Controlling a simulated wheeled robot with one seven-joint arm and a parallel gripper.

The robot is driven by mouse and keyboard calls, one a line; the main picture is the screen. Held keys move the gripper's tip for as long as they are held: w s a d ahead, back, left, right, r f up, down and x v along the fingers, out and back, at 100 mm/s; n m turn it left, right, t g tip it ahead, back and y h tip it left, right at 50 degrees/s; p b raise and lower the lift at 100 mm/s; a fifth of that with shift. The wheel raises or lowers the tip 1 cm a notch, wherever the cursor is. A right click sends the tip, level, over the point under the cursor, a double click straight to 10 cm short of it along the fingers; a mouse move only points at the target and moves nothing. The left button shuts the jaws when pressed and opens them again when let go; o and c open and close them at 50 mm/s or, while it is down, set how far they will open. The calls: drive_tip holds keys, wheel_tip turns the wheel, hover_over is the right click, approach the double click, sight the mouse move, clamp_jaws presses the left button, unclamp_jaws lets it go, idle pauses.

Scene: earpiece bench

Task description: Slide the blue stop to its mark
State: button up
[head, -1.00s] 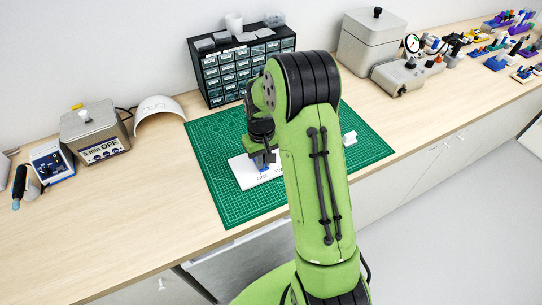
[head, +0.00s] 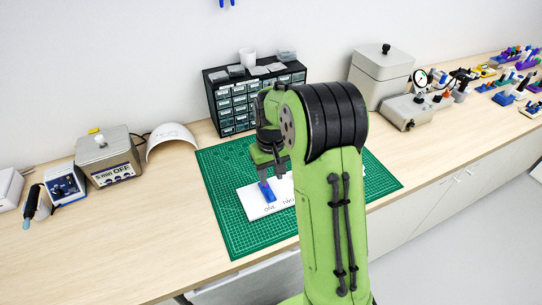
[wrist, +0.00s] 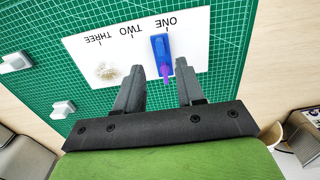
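The blue stop (wrist: 160,48) lies on a white card (wrist: 198,50) at the mark lettered ONE in the wrist view, with a thin purple part toward my gripper. The letters ONE, TWO and THREE read upside down there, with a tick under each. My gripper (wrist: 159,64) is open and empty; its two grey fingertips are apart, either side of the stop's near end. Whether they touch it I cannot tell. In the head view the blue stop (head: 266,190) shows just below my gripper (head: 267,171), and my arm hides the card's right part.
The card lies on a green cutting mat (head: 225,225). A speckled grey patch (wrist: 107,72) is on the card near THREE. A drawer cabinet (head: 228,112) stands behind; a 5 MIN OFF box (head: 104,155) stands left.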

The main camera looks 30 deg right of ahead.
sight(271, 192)
wheel_tip(271, 192, up, 8)
drive_tip(key=p, duration=0.1)
drive_tip(key=shift+f, duration=0.1)
drive_tip(key=b, duration=0.2)
drive_tip(key=shift+w+f+b, duration=0.1)
drive_tip(key=shift+f+b, duration=0.15)
drive_tip(key=shift+b, duration=0.15)
wheel_tip(271, 192, down, 15)
drive_tip(key=b, duration=0.2)
drive_tip(key=shift+f+b, duration=0.1)
drive_tip(key=shift+b, duration=0.2)
clamp_jaws()
idle(0.9)
